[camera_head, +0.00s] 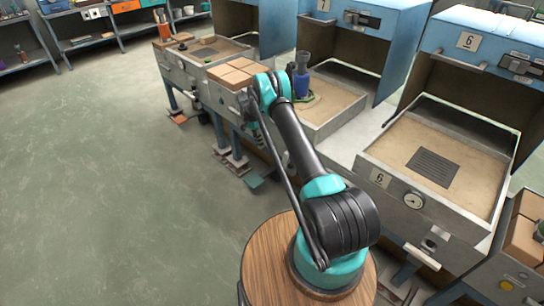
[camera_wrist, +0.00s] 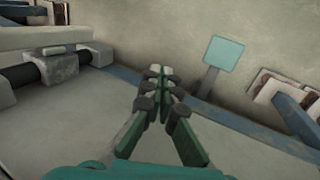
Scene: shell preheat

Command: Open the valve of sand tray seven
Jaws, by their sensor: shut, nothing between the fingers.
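Sand tray seven (camera_head: 343,101) stands under the hood with the plate "7" (camera_head: 323,5) in the head view. My arm crosses in front of it and hides much of its front, so I cannot make out its valve there. My gripper (camera_wrist: 160,73) shows in the wrist view, shut and empty, over a pale grey surface with a blue edge. A dark bar with a grey fitting (camera_wrist: 54,51) lies left of the fingertips, apart from them. I cannot tell whether it is part of the valve. My gripper is hidden in the head view.
Sand tray six (camera_head: 480,202), with a gauge (camera_head: 413,200) and a grate (camera_head: 433,167), stands at right. Bricks (camera_head: 236,74) lie left of tray seven. A blue object (camera_head: 302,84) stands at tray seven. A teal plate (camera_wrist: 225,51) lies beyond my fingertips. The left floor is clear.

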